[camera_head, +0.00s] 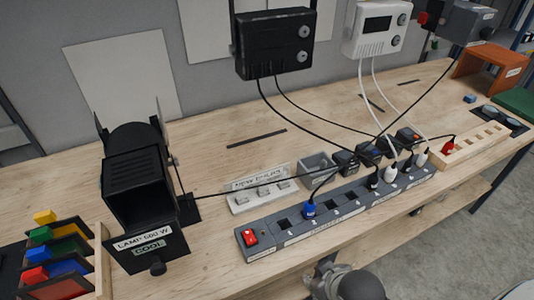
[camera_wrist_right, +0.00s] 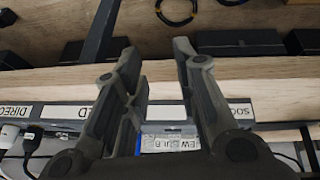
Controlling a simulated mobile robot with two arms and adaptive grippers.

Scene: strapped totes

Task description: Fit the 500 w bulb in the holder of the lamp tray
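The black lamp (camera_head: 137,180) stands at the left of the bench. Its front tray (camera_head: 172,250) carries the labels "LAMP 500 W" and "COOL" and has a dark knob. I cannot make out a holder inside. A white rack labelled "NEW BULBS" (camera_head: 262,188) sits right of the lamp, with small pale items in it; their wattage is unreadable. Its label (camera_wrist_right: 168,141) also shows between my fingers in the right wrist view. My right gripper (camera_head: 326,266) is at the bench's front edge, below the socket strip. In the wrist view its fingers (camera_wrist_right: 157,50) are apart and empty. My left gripper is out of view.
The long grey socket strip (camera_head: 330,215) with a red switch and several plugs lies along the front. Cables cross the bench to wall units. Black boxes (camera_wrist_right: 245,43) and coiled cables lie on the lower shelf.

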